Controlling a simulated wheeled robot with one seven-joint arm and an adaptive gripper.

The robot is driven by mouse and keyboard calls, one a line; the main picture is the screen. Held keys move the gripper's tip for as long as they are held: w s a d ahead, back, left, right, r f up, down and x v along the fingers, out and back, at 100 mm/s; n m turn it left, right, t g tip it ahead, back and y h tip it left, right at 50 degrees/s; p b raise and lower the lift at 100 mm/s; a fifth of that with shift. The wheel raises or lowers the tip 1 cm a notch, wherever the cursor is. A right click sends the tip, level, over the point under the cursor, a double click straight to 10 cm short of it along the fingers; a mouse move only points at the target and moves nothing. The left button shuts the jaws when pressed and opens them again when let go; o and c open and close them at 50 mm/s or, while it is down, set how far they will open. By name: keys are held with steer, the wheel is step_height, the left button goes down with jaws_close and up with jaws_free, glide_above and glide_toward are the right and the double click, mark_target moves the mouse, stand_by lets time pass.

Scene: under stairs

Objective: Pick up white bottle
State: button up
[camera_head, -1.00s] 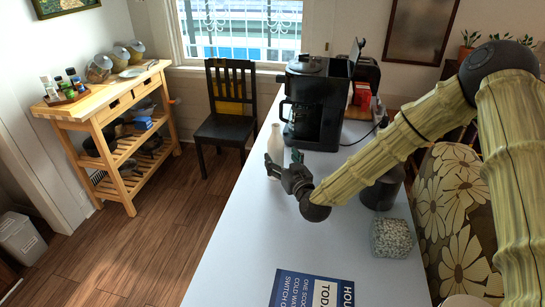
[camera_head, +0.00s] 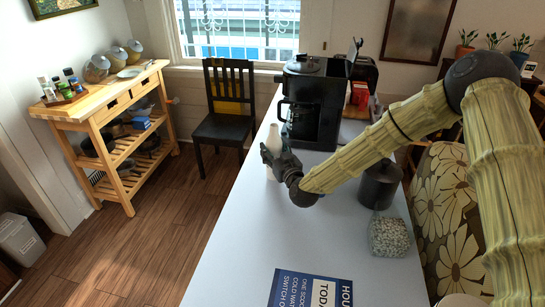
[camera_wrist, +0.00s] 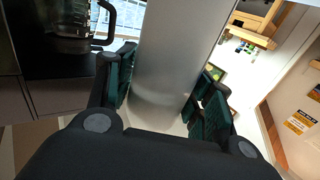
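The white bottle (camera_head: 274,137) stands upright on the white table, left of the coffee maker. My gripper (camera_head: 271,158) is at the bottle's body and hides part of it; the neck shows above and a little of the base below. In the wrist view the bottle (camera_wrist: 175,50) looks like a wide, pale grey cylinder between the two dark fingers of my gripper (camera_wrist: 165,90). The left finger is close to the bottle's side. A narrow gap seems to show beside the right finger, so the fingers look open around it.
The black coffee maker (camera_head: 312,110) stands close behind and right of the bottle. A dark canister (camera_head: 380,186) and a glass jar of pale pieces (camera_head: 389,237) stand to the right. A blue sign (camera_head: 311,289) lies at the front. The table (camera_head: 250,235) between is clear.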

mark_target(278, 145)
steer(key=c, duration=0.6)
steer(key=shift+r, duration=0.15)
steer(key=shift+r+b, duration=0.85)
steer(key=shift+r, duration=0.45)
steer(key=shift+d+r, duration=0.15)
steer(key=shift+r, duration=0.15)
steer(key=s+d+b, duration=0.1)
steer(key=s+d, duration=0.2)
steer(key=s, duration=0.1)
steer(key=s+d+r+b, duration=0.1)
steer(key=s+d+b, duration=0.1)
steer(key=s+d, duration=0.1)
steer(key=s+d+b, duration=0.1)
steer(key=s+d, duration=0.2)
steer(key=s, duration=0.2)
steer(key=shift+s+d+r+b, duration=0.25)
steer(key=shift+d+r+b, duration=0.05)
steer(key=shift+d, duration=0.05)
